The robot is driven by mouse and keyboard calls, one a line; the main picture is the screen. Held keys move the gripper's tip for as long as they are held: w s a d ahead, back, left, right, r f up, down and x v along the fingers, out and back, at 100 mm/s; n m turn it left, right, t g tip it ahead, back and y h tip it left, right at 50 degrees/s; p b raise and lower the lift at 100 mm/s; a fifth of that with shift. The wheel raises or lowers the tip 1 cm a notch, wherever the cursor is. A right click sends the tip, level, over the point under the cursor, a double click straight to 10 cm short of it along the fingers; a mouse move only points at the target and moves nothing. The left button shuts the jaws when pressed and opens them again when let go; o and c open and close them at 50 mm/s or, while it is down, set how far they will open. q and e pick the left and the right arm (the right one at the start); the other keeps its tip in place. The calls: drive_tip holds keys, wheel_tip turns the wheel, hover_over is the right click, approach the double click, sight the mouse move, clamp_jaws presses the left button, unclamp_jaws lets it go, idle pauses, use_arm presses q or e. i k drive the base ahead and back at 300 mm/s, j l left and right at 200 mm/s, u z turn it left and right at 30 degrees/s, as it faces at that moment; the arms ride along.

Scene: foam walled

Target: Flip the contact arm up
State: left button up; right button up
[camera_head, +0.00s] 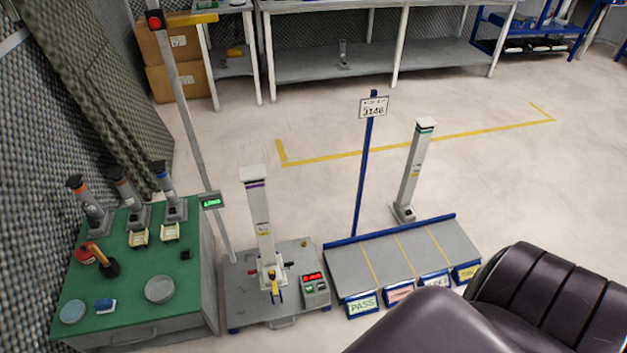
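The test station (238,291) is a grey plate on the floor at the centre bottom. A tall white column unit (261,222) with a purple band near its top stands upright on it. A small yellow-handled lever (274,286) shows at the foot of the unit, probably the contact arm; its exact pose is too small to tell. A grey box with red and green buttons (314,289) sits at the station's right. Neither gripper shows in this view.
At left, a green-topped bench (135,277) holds several column units, dishes and a hammer-like tool. A dark ribbed shape covers the lower right.

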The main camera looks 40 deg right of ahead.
sight(273, 281)
drive_tip(key=z, duration=0.75)
